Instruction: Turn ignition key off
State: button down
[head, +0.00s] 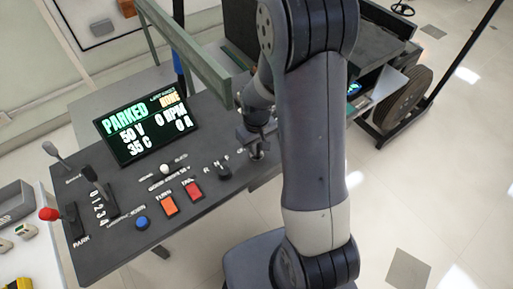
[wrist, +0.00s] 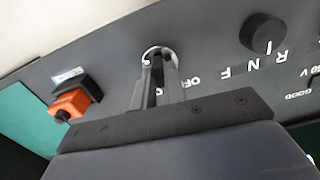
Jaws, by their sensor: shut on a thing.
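The ignition switch (wrist: 150,51) shows in the wrist view as a round, silver-rimmed lock on the dark grey panel. My gripper (wrist: 160,62) reaches down to it with its two fingers close together, shut on the ignition key. The key is mostly hidden between the fingers, so its angle cannot be told. White lettering that seems to read OFF shows just right of the fingers, partly covered. In the head view my gripper (head: 257,150) is at the right end of the console, beside my arm, and the key is too small to make out.
The console (head: 115,235) carries a display (head: 146,124) reading PARKED, 50 V, 0 RPM. A black knob (wrist: 262,34) by R N F stands right of the lock. An orange-and-black part (wrist: 75,102) is at left.

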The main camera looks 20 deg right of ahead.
jog(key=n+b, duration=0.2)
jog(key=n, duration=0.4)
jog(key=shift+n, duration=0.3)
dwell(0.3)
jog(key=c, duration=1.5)
grip_release()
jog(key=shift+o, duration=0.2)
notch_tip(320, 180, up, 11)
jog(key=shift+f, duration=0.15)
